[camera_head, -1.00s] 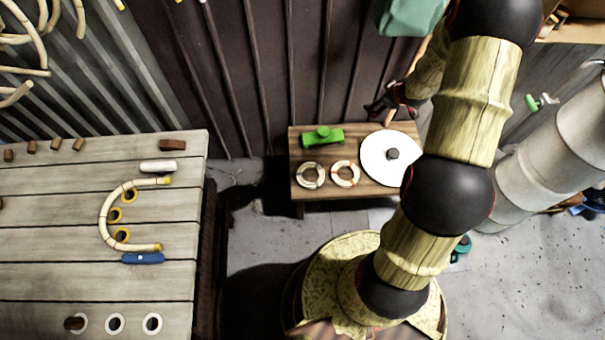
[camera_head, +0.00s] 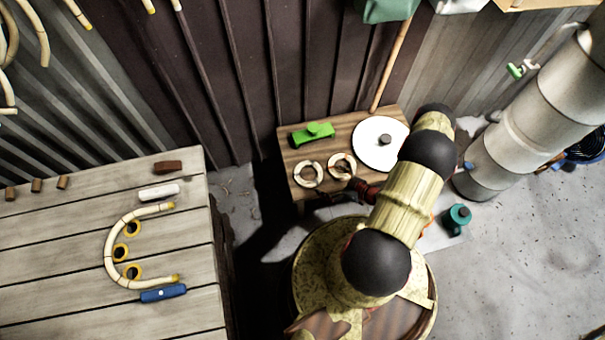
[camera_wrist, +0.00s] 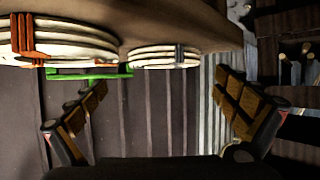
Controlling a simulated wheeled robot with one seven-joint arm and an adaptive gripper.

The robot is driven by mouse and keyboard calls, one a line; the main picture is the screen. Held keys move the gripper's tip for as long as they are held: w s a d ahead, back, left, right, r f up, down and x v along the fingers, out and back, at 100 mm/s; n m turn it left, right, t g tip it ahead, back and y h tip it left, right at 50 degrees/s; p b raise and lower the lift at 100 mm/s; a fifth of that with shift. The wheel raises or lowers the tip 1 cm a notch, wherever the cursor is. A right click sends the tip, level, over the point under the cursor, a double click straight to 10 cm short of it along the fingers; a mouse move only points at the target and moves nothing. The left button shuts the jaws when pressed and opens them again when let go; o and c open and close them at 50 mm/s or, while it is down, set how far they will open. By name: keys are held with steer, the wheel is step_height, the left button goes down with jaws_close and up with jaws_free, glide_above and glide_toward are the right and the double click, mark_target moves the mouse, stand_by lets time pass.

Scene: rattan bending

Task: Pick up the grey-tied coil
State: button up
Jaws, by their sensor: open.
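Two pale coils lie side by side on a small wooden table (camera_head: 291,153). The grey-tied coil (camera_head: 308,184) is the left one in the head view. In the wrist view, where the table appears at the top, the grey-tied coil (camera_wrist: 155,58) sits above centre with a grey band. The orange-tied coil (camera_wrist: 75,45) is larger at upper left there; it is the right one (camera_head: 341,155) in the head view. My gripper (camera_wrist: 160,88) is open and empty, its fingers spread below both coils in that picture. In the head view, my gripper (camera_head: 356,184) is at the table's near edge, beside the orange-tied coil.
A green tool (camera_head: 312,134) lies behind the coils, and a white disc (camera_head: 380,152) lies to their right. A dark ribbed wall (camera_head: 235,80) rises behind. A plank workbench (camera_head: 60,245) stands at left. A teal mug (camera_head: 457,218) stands to the right.

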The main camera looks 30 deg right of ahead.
mark_target(312, 178)
steer(key=shift+s+a+f, duration=0.1)
steer(key=shift+a+f, duration=0.05)
steer(key=shift+a, duration=0.25)
steer(key=shift+w+a+f, duration=0.15)
steer(key=shift+w+a, duration=0.05)
steer(key=shift+b+x, duration=1.65)
steer(key=shift+x, duration=1.9)
steer(key=shift+w+d, duration=0.1)
steer(key=shift+r, duration=0.2)
steer(key=shift+c, duration=0.4)
steer(key=c, duration=0.7)
steer(key=shift+c, duration=0.2)
